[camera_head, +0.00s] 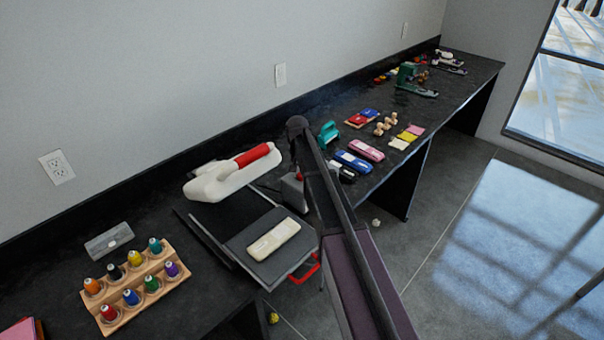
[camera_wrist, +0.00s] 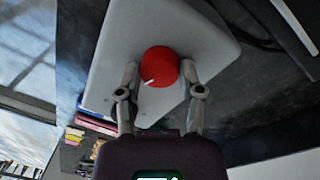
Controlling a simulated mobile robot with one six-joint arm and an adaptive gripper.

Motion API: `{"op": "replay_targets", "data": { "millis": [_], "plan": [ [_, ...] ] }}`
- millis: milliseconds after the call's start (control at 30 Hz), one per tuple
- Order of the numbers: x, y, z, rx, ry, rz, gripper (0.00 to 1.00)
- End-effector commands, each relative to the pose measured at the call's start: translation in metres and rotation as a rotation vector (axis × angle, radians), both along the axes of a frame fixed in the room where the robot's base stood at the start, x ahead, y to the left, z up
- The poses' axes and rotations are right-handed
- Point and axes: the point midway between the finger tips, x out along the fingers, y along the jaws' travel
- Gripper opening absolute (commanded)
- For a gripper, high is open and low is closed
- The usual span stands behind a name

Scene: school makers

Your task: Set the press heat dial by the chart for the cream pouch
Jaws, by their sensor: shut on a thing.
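In the wrist view, my gripper (camera_wrist: 160,66) has one finger on each side of a round red dial (camera_wrist: 159,66) and is shut on it. The dial has a white pointer mark toward its lower left and sits on a pale grey housing (camera_wrist: 125,35). In the head view, the press has a white upper part with a red handle (camera_head: 252,154) and a grey plate (camera_head: 250,237). The cream pouch (camera_head: 273,238) lies flat on that plate. My arm hides the gripper and most of the dial area there. I cannot make out a readable chart.
A wooden rack (camera_head: 117,319) with several coloured spools stands left of the press, near a grey block (camera_head: 108,242). Blue and pink cases (camera_head: 366,149), coloured pouches and other tools lie farther along the black bench (camera_head: 160,205). Open floor lies right of the bench.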

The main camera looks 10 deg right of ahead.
Motion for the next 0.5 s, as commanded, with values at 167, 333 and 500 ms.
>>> {"op": "replay_targets", "data": {
  "millis": [167, 333, 500],
  "plan": [
    [0.0024, 0.0002, 0.0000, 0.001, -0.004, -0.095, 0.01],
    [0.0024, 0.0002, 0.0000, 0.002, -0.003, -0.145, 0.01],
    [0.0024, 0.0003, 0.0000, 0.002, -0.004, -0.160, 0.01]
  ]
}}
